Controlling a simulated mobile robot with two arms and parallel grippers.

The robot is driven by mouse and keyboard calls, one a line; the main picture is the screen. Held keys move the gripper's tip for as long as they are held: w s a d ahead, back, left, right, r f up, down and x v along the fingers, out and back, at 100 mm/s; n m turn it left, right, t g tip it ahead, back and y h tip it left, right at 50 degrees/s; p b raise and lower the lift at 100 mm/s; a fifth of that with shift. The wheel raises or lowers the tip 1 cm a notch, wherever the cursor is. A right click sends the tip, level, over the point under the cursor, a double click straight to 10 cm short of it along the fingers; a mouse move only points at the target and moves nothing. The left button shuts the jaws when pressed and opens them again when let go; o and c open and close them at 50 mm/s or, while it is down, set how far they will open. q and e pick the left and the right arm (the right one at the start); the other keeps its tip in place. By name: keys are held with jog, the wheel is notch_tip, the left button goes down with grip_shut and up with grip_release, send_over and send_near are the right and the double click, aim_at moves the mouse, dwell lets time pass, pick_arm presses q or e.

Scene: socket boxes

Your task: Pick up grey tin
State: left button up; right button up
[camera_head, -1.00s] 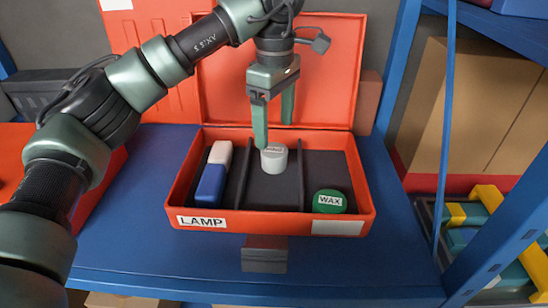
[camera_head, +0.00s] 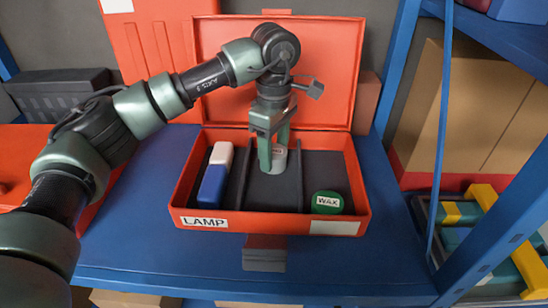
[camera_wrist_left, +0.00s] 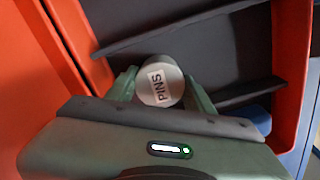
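The grey tin (camera_head: 281,160) stands upright in the middle compartment of the open red box (camera_head: 270,222). In the left wrist view its pale round top, labelled PINS (camera_wrist_left: 160,86), faces me. My left gripper (camera_head: 273,158) reaches down over it from above. Its two fingers (camera_wrist_left: 161,88) are open, one on each side of the tin, very close to its wall. The near finger hides part of the tin in the head view. My right gripper is not in view.
A blue-and-white block (camera_head: 216,176) lies in the left compartment and a green WAX tin (camera_head: 327,202) in the right one. Thin dark dividers (camera_head: 244,175) stand either side of the grey tin. The raised lid (camera_head: 325,75) is behind; a blue shelf post (camera_head: 445,120) is right.

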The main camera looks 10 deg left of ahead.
pick_arm(q)
jog(key=shift+c, duration=1.3)
jog(key=shift+r, duration=0.15)
